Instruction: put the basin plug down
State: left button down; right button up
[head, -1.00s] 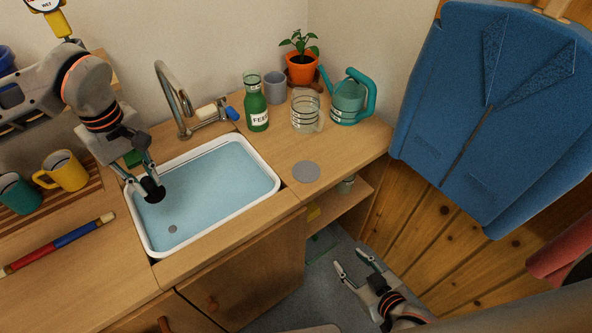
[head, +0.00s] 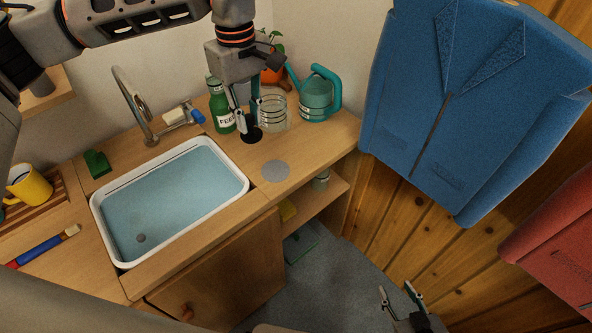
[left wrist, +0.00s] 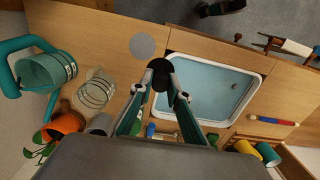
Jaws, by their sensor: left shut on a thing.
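The black basin plug (head: 252,135) is held between the fingertips of my left gripper (head: 247,122). It appears over the counter right of the basin, in front of the green bottle and the glass jar; its height is hard to tell. A flat grey disc (head: 275,171) lies on the counter just in front of the plug. The basin (head: 170,197) holds water, with a dark round drain (head: 141,238) at its bottom. My right gripper (head: 400,299) is open and empty, low over the floor.
The green bottle (head: 220,108), glass jar (head: 272,112) and teal watering can (head: 317,93) stand behind the plug. The tap (head: 131,100) rises behind the basin. Counter around the grey disc is clear. A blue jacket (head: 465,110) hangs at the right.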

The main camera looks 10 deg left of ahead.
pick_arm(q)
jog(key=w+d+r+n, duration=0.3)
jog(key=w+r+n, duration=0.1)
jog(key=n, duration=0.3)
jog(key=shift+d+f+b, duration=0.15)
jog(key=shift+f+b, duration=0.2)
jog(key=shift+f, duration=4.65)
jog(key=shift+d+f+b, duration=0.1)
jog(key=shift+f+b, duration=0.2)
jog(key=shift+f, duration=4.7)
jog(key=shift+s+f, duration=0.1)
jog(key=c, duration=1.9)
grip_release()
